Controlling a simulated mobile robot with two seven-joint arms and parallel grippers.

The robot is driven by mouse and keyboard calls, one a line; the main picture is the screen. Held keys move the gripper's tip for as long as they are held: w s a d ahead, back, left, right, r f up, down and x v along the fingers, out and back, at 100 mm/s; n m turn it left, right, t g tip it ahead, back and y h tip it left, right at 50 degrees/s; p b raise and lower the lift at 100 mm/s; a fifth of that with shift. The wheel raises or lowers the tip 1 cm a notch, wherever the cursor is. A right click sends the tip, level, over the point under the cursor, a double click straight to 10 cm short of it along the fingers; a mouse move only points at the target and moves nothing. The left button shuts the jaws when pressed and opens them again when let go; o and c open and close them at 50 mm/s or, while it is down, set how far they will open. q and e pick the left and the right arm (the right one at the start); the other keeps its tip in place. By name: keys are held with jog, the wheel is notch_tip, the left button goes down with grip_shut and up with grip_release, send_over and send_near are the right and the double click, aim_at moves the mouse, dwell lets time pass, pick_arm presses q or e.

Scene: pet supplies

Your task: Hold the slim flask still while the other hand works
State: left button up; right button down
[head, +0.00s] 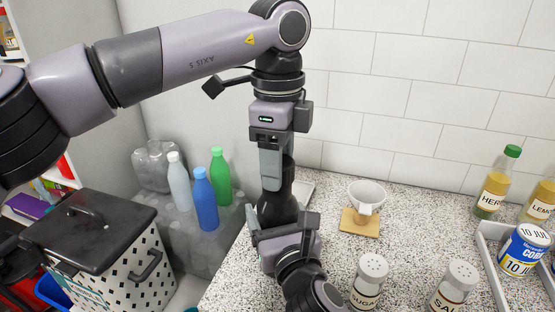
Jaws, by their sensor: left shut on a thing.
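The slim flask (279,208) is a dark, nearly black bottle standing upright on the speckled counter, with its neck partly hidden by my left gripper. My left gripper (272,178) points straight down and is shut on the flask's upper part. My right arm comes up from the bottom edge, and my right gripper (254,222) is low beside the flask's body. Its fingertips are mostly hidden, so I cannot tell whether it is open or touches the flask.
Sugar (367,281) and salt (453,287) shakers stand in front. A grey tray (492,262) with a can (523,249) is at far right. Coloured bottles (205,200) stand left, beyond the counter.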

pick_arm(q)
jog(key=shift+r, duration=0.15)
jog(key=shift+r, duration=0.95)
jog(key=shift+r, duration=2.05)
pick_arm(e)
grip_release()
jog(key=shift+s, duration=0.1)
